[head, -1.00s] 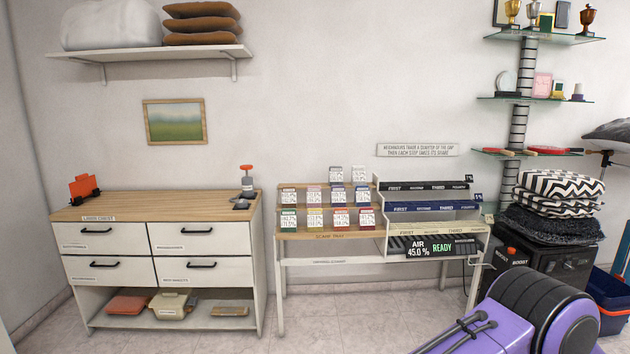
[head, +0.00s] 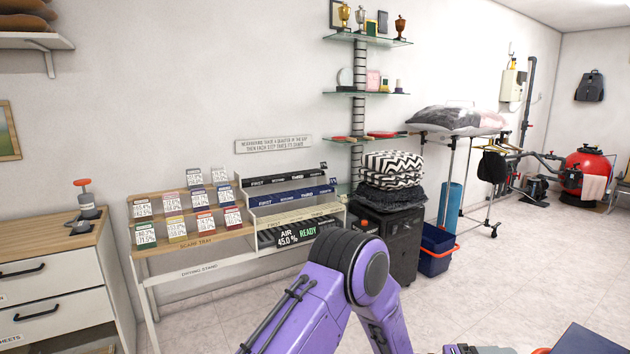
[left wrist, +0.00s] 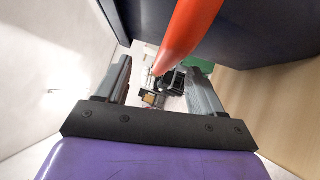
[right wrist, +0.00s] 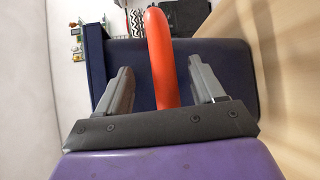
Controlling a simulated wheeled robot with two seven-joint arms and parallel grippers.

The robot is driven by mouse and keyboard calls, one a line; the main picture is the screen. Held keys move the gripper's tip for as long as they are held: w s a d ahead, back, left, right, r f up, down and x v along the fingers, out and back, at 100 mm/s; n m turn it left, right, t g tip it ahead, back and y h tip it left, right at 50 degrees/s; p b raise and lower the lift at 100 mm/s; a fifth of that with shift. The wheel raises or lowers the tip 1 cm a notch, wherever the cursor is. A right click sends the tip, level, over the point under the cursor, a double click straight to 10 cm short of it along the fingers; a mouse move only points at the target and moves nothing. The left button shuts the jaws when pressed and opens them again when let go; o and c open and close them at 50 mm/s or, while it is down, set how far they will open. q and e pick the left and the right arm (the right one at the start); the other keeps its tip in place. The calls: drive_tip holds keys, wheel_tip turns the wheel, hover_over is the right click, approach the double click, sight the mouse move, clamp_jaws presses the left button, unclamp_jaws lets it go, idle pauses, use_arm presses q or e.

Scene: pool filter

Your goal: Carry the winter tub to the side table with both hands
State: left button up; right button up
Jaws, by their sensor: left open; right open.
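A dark navy tub (head: 590,341) shows only by a corner at the bottom right of the head view; most of it is cut off. In the left wrist view, its dark side (left wrist: 265,30) and an orange handle (left wrist: 188,30) are close up. My left gripper (left wrist: 157,70) is open, with the handle running across the gap between its fingers. In the right wrist view, the navy tub (right wrist: 235,72) fills the middle, and another orange handle (right wrist: 161,45) stands between the fingers of my open right gripper (right wrist: 161,72). I cannot tell whether any finger touches.
A pale wooden surface (right wrist: 285,75) lies right of the tub. Open tiled floor lies at right.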

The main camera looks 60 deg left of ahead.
use_arm(q)
drive_tip(key=shift+v, duration=1.1)
use_arm(e)
drive_tip(key=v, duration=0.7)
drive_tip(key=shift+s+d, duration=0.2)
idle(0.6)
use_arm(q)
drive_tip(key=v, duration=1.2)
use_arm(e)
drive_tip(key=v, duration=1.2)
drive_tip(key=shift+f, duration=0.1)
